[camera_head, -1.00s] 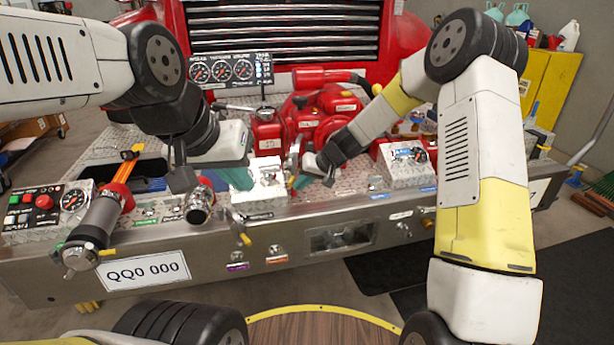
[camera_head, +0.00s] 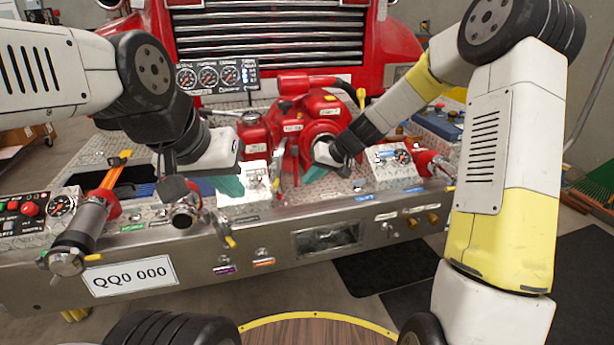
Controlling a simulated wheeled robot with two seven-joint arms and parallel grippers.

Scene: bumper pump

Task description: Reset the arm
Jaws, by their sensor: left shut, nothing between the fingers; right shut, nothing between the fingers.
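My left gripper (camera_head: 228,186) is at the end of the arm coming in from the left, with teal fingertips close to the white control box on the bumper deck. My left wrist hides part of it. My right gripper (camera_head: 314,172) reaches in from the right, its teal fingertips just in front of the red pump (camera_head: 308,125). Both are shut and hold nothing visible. My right arm is bent, with its elbow raised at the upper right.
The steel bumper (camera_head: 330,238) crosses the view, with a number plate (camera_head: 132,276). A gauge panel (camera_head: 218,76) stands behind the deck. A red-button box (camera_head: 35,213) is at left, a gauge box (camera_head: 392,165) at right. Floor mats (camera_head: 390,268) lie in front.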

